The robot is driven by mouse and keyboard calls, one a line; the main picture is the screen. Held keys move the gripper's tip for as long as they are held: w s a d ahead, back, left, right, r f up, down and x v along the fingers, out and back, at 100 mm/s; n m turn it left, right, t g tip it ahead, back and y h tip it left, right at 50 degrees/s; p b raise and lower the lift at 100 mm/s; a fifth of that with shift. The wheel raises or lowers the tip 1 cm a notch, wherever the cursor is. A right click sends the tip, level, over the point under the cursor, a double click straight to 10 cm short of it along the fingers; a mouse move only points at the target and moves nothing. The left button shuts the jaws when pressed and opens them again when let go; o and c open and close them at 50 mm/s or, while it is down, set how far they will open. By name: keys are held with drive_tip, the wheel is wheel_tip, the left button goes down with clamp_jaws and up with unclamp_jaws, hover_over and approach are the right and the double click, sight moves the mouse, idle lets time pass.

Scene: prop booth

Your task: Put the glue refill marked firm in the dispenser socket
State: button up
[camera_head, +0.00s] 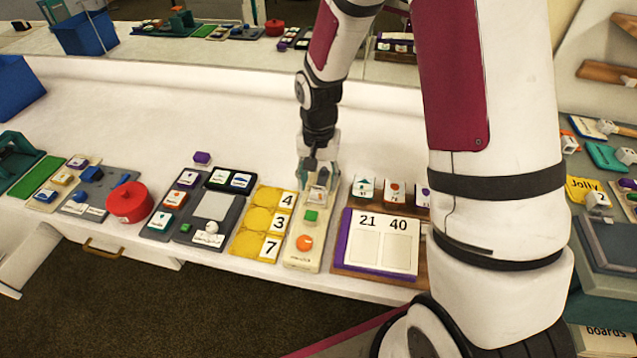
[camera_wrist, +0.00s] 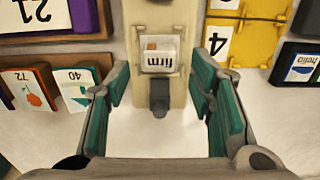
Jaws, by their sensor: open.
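A small white block marked "firm" (camera_wrist: 158,60), with an orange patch, sits on the far end of the long cream board (camera_head: 313,245). The board also shows in the wrist view (camera_wrist: 155,15). A dark grey piece (camera_wrist: 158,98) juts out beside the block. I cannot tell whether the block is seated in a socket. My gripper (camera_head: 318,180) is over the far end of the board. In the wrist view my gripper (camera_wrist: 160,90) is open, its teal pads on either side of the board and apart from the block.
A green block (camera_head: 311,215) and an orange disc (camera_head: 304,243) are on the cream board. A yellow number board (camera_head: 262,222) lies left of it. A white-and-purple panel reading 21 and 40 (camera_head: 382,240) lies right. A red pot (camera_head: 130,202) stands further left.

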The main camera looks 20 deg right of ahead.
wheel_tip(320, 180, up, 10)
idle(0.4)
drive_tip(key=shift+r, duration=0.15)
drive_tip(key=s+r+n+t, duration=0.2)
drive_tip(key=s+r+n, duration=0.1)
drive_tip(key=s+r, duration=0.75)
drive_tip(key=s+r+n+t, duration=0.2)
drive_tip(key=s+r, duration=0.4)
drive_tip(key=s, duration=0.6)
drive_tip(key=shift+s+n, duration=0.4)
drive_tip(key=shift+n, duration=0.5)
